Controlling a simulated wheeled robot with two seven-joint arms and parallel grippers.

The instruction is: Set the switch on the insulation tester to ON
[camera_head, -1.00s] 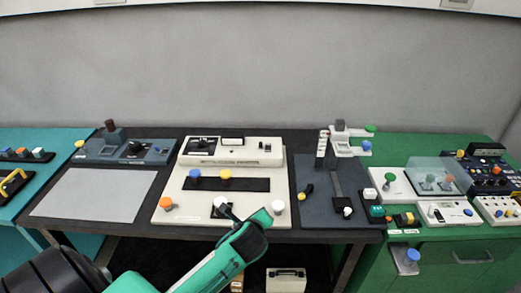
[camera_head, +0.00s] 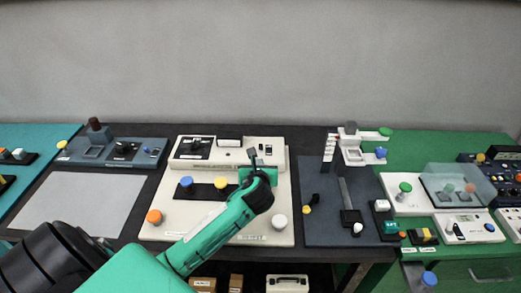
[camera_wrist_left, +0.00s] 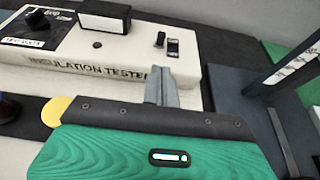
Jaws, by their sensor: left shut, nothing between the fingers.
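The insulation tester (camera_head: 279,157) is a cream box at the back of a cream board; its printed name shows in the left wrist view (camera_wrist_left: 90,71). On its right part is a small black switch (camera_wrist_left: 161,39) beside a dark label plate. The switch's setting is too small to read. My left gripper (camera_head: 252,155) is shut and empty, in front of the tester's front edge. In the left wrist view its grey fingertips (camera_wrist_left: 162,75) point at the tester, just short of the switch and apart from it.
The tester also carries a dial panel (camera_head: 194,147) and a display (camera_head: 229,143). Blue, yellow, orange and white knobs stand on the board (camera_head: 190,234) below it. A dark stand (camera_head: 320,230) is to the right, a grey mat (camera_head: 85,200) to the left.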

